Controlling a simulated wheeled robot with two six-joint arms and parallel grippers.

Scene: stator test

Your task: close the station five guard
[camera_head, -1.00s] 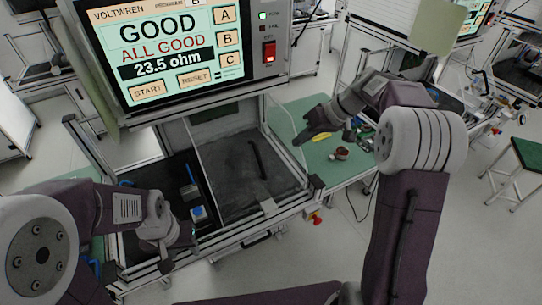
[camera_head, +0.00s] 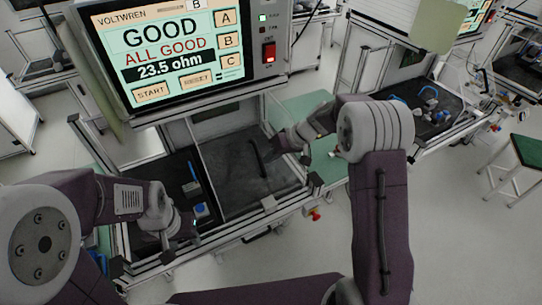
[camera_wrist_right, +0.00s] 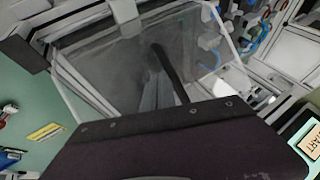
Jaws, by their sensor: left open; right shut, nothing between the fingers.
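The guard is a clear panel (camera_head: 225,165) with a black bar handle (camera_head: 258,158), over the right part of the bay below the tester screen. The bay's left part, with a dark floor and blue pieces, is uncovered. My right gripper (camera_head: 275,146) is shut and empty at the panel's right side, close to the handle; I cannot tell whether it touches. In the right wrist view the clear panel (camera_wrist_right: 105,65) and black handle (camera_wrist_right: 172,70) lie just beyond the gripper. My left gripper (camera_head: 185,228) is open and empty at the bay's front left.
The tester screen (camera_head: 165,55) hangs above the bay and reads GOOD. A blue-topped piece (camera_head: 200,210) sits in the bay's left part. A green bench top (camera_head: 325,165) adjoins on the right, and another dark-topped bench stands beyond it.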

